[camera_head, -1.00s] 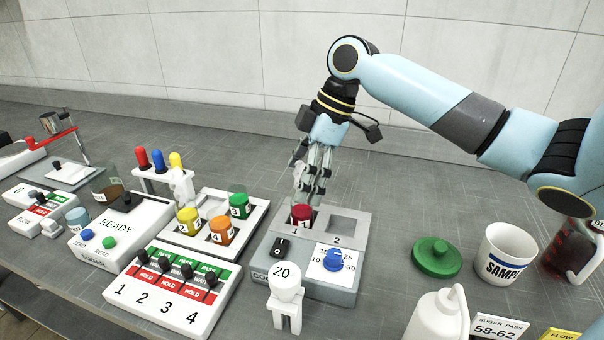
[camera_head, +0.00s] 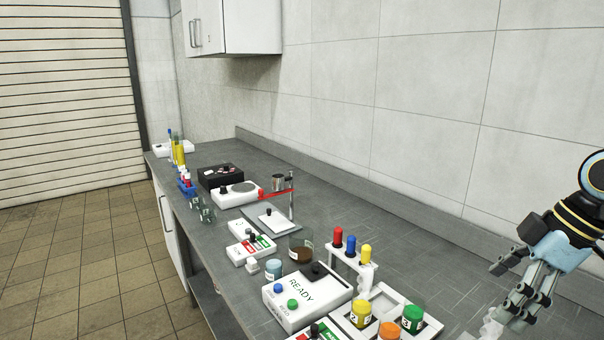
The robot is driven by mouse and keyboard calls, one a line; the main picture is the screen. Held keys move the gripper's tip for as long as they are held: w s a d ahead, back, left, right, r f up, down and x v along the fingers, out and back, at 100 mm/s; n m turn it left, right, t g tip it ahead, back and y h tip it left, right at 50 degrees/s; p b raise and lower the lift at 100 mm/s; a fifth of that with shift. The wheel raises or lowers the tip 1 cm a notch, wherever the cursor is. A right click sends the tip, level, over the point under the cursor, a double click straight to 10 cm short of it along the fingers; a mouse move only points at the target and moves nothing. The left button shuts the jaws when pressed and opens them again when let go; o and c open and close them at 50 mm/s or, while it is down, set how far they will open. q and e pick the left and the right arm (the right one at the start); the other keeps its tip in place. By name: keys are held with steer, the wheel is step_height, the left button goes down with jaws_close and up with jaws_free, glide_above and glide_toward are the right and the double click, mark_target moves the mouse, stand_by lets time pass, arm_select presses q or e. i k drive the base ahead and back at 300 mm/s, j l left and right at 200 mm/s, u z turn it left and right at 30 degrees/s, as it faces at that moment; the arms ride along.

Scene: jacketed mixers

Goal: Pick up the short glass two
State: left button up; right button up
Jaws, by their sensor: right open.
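Two small clear glasses, one (camera_head: 196,203) behind the other (camera_head: 208,215), stand near the front edge of the bench toward the far left. A short glass with bluish contents (camera_head: 274,268) and a wider glass with brown contents (camera_head: 301,249) stand closer, around the READY box. No readable number shows which glass is number two. My right gripper (camera_head: 510,305) is at the lower right, open, pointing down, far to the right of all these glasses. My left gripper is out of view.
The READY box (camera_head: 308,297), a rack with red, blue and yellow tops (camera_head: 352,262) and a tray with numbered jars (camera_head: 376,296) stand in front. A balance-like stand (camera_head: 272,222), black box (camera_head: 220,178) and blue tube rack (camera_head: 186,186) stand farther back. The bench's rear strip is clear.

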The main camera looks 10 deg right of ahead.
mark_target(361, 301)
steer(key=k+j, duration=1.15)
steer(key=j, duration=0.3)
